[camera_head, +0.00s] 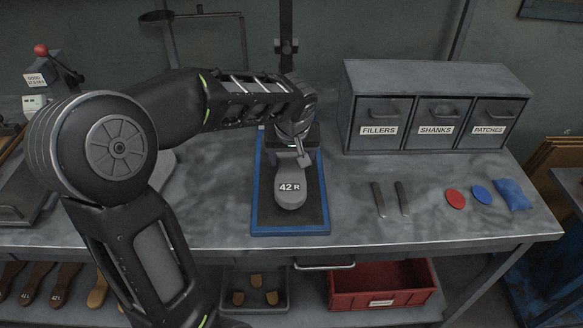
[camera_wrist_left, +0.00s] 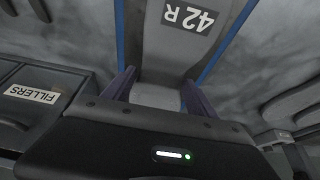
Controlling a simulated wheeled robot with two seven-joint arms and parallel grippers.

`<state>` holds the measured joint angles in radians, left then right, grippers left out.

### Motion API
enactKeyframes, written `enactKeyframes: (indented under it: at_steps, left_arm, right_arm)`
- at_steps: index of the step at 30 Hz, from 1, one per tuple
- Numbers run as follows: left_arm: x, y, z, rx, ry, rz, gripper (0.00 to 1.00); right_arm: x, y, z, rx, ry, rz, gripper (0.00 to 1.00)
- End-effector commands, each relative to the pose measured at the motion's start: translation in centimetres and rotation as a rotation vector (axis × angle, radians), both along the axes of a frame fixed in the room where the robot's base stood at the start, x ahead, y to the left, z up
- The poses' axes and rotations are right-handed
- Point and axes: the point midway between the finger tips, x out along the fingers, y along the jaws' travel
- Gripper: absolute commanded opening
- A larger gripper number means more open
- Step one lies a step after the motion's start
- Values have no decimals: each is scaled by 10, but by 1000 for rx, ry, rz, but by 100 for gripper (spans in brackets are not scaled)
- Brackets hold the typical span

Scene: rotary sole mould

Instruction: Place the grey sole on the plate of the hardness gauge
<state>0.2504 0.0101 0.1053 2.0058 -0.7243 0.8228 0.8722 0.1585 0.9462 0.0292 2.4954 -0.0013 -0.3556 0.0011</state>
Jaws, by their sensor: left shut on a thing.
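The grey sole (camera_head: 291,187), marked 42 R, is over the dark blue-edged mat (camera_head: 258,215) in the middle of the bench. It also shows in the left wrist view (camera_wrist_left: 168,55). My left gripper (camera_head: 301,156) is shut on the sole's far end, which shows between both fingers in the wrist view (camera_wrist_left: 157,92). I cannot tell whether the sole rests on the mat or is just above it. A device with a red knob (camera_head: 41,50) and a sign with "GOOD" stands at the far left; its plate is not clear, partly behind my arm. My right gripper is out of view.
A grey cabinet labelled FILLERS (camera_head: 378,130), SHANKS and PATCHES stands at the back right. Two dark strips (camera_head: 378,199), a red oval (camera_head: 455,198), a blue oval (camera_head: 481,195) and a blue pouch (camera_head: 513,194) lie right of the mat. A post (camera_head: 287,45) rises behind my gripper.

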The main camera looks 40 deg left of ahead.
Motion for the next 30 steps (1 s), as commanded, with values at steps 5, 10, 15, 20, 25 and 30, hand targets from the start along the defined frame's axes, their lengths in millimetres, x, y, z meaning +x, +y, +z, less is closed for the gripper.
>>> enactKeyframes:
  at_steps: [5, 10, 15, 20, 25, 30]
  left_arm:
    - [0, 0, -1, 0, -1, 0, 15]
    - [-1, 0, -22, 0, 3, -1, 15]
    - [0, -1, -37, -2, 0, -1, 15]
    - [0, -1, -37, -1, -2, -1, 15]
    - [0, 0, -40, -1, -2, -1, 15]
    - [0, 0, -39, -1, -1, 0, 79]
  right_arm:
    - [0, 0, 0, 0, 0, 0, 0]
    - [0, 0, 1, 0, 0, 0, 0]
    - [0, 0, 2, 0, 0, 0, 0]
    - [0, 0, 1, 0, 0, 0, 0]
    - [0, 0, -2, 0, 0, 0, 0]
    - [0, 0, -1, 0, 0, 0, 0]
